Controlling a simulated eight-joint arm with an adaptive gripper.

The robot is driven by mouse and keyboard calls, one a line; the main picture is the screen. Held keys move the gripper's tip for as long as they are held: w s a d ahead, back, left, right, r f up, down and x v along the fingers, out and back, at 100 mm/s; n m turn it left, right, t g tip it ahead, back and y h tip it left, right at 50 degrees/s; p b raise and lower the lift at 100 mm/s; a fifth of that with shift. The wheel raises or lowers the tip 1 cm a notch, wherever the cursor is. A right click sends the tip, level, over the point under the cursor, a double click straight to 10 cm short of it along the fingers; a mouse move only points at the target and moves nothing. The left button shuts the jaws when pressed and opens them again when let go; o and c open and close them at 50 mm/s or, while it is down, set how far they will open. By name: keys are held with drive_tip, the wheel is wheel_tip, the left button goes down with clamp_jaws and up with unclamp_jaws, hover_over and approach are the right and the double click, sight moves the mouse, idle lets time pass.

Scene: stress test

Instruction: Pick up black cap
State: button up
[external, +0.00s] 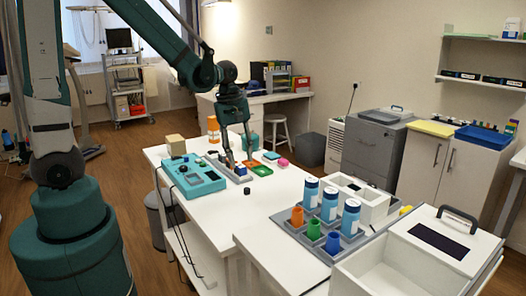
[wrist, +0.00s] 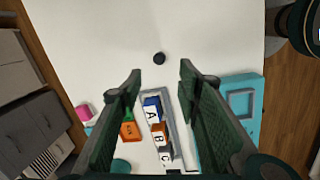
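A small round black cap (external: 247,190) lies on the white table. It also shows in the wrist view (wrist: 159,58), just beyond the fingertips and in line with the gap between them. My gripper (external: 240,163) is above the table, behind the cap in the external view, over the tray of lettered blocks. In the wrist view my gripper (wrist: 161,72) has its two fingers wide apart with nothing between them.
A grey tray (wrist: 173,122) holds lettered blocks A, B and C. A teal device (external: 195,178) sits left of the gripper, and a pink item (external: 283,162) right. Bottles and cups stand in a grey rack (external: 312,247) at right. The table around the cap is clear.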

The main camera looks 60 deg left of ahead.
sight(247, 188)
drive_tip(key=shift+w+f+n+g+p, duration=0.2)
drive_tip(key=shift+w+f+n, duration=0.25)
drive_tip(key=shift+f, duration=0.35)
drive_tip(key=shift+w+f+n+g+p, duration=0.2)
drive_tip(key=shift+f+n, duration=0.35)
drive_tip(key=shift+f, duration=0.2)
drive_tip(key=shift+w+f+n+g+p, duration=0.1)
drive_tip(key=shift+w+f+n+g, duration=0.1)
drive_tip(key=shift+w+f+n, duration=0.45)
drive_tip(key=shift+s+f, duration=0.15)
drive_tip(key=shift+s, duration=0.15)
drive_tip(key=shift+d+f, duration=0.15)
drive_tip(key=shift+f, duration=1.1)
drive_tip(key=shift+f+b, duration=0.1)
drive_tip(key=shift+b, duration=0.2)
drive_tip(key=shift+s+d+f+b, duration=0.1)
drive_tip(key=shift+f+b, duration=0.1)
drive_tip(key=shift+f, duration=0.65)
drive_tip(key=shift+w+d+f+b, duration=0.1)
drive_tip(key=shift+d+f+b, duration=0.1)
drive_tip(key=shift+f, duration=0.6)
drive_tip(key=shift+s+d+f+b, duration=0.1)
drive_tip(key=shift+f+b, duration=0.1)
drive_tip(key=shift+f, duration=0.65)
drive_tip(key=shift+c, duration=0.7)
drive_tip(key=c, duration=0.6)
